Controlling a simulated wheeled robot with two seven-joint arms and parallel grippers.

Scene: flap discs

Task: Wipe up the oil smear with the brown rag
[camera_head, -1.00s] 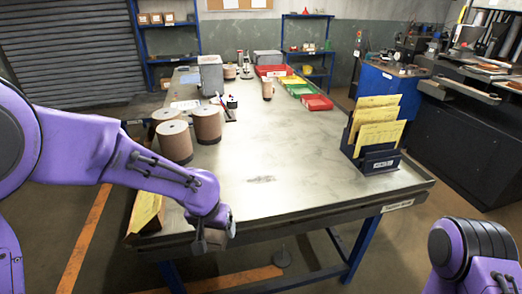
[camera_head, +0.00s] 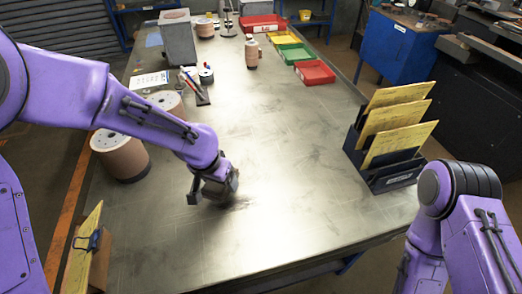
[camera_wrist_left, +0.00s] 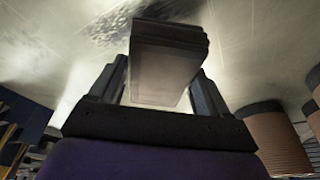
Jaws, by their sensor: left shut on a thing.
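My left gripper (camera_head: 209,190) is low over the near middle of the metal table (camera_head: 285,190). In the left wrist view its two fingers (camera_wrist_left: 158,92) are shut on a folded, block-like brown-grey thing, which I take for the brown rag (camera_wrist_left: 168,62). The dark oil smear (camera_head: 238,204) lies on the tabletop right beside the gripper, partly hidden by it. The smear also shows in the left wrist view (camera_wrist_left: 108,32), just beyond the rag. I cannot tell whether the rag touches the table. My right arm shows at the lower right, but its gripper is out of view.
A file rack (camera_head: 388,170) with yellow folders stands at the right edge. Red (camera_head: 314,72), green and yellow bins line the far right side. A yellow clipboard (camera_head: 84,250) is at the near left. The table's middle is clear.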

